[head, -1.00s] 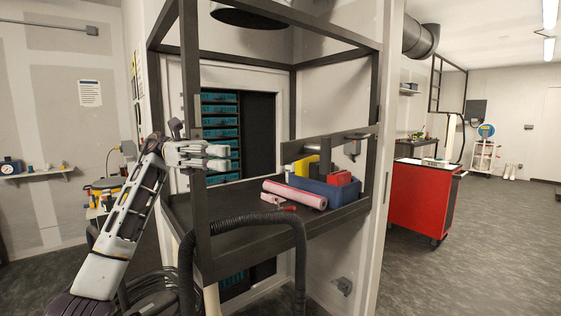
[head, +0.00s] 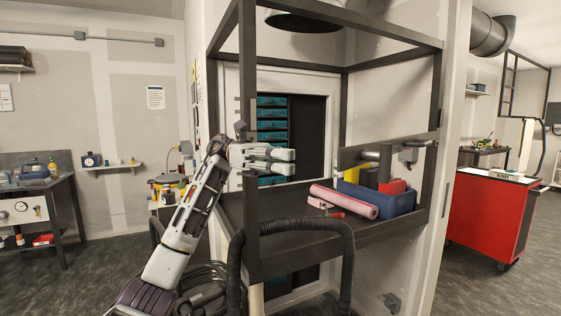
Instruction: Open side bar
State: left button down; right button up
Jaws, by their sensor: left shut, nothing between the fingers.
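The extraction bench is a dark frame with a tray (head: 290,252) and corner posts. A dark side bar (head: 358,153) with a round grip-like piece runs along its right side, between the back and front posts. No bar shows across the left side, though my arm partly covers that area. My left gripper (head: 292,161) is shut and empty. It is at the front left post (head: 247,90), its fingers pointing right above the tray, well apart from the right side bar. Whether it touches the post is unclear. My right gripper is out of view.
A pink roll (head: 345,201) and a blue bin (head: 398,200) with yellow and red items occupy the tray's right part. A black hose (head: 236,265) arches before the bench. A red cabinet (head: 488,222) stands right; a worktable (head: 70,212) stands far left.

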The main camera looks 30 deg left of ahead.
aim_at(339, 170)
pick_arm(q)
jog(key=p+x, duration=0.1)
jog(key=x, duration=0.9)
jog(key=shift+d, duration=0.25)
jog(key=shift+s+d, duration=0.2)
jog(key=shift+d, duration=0.3)
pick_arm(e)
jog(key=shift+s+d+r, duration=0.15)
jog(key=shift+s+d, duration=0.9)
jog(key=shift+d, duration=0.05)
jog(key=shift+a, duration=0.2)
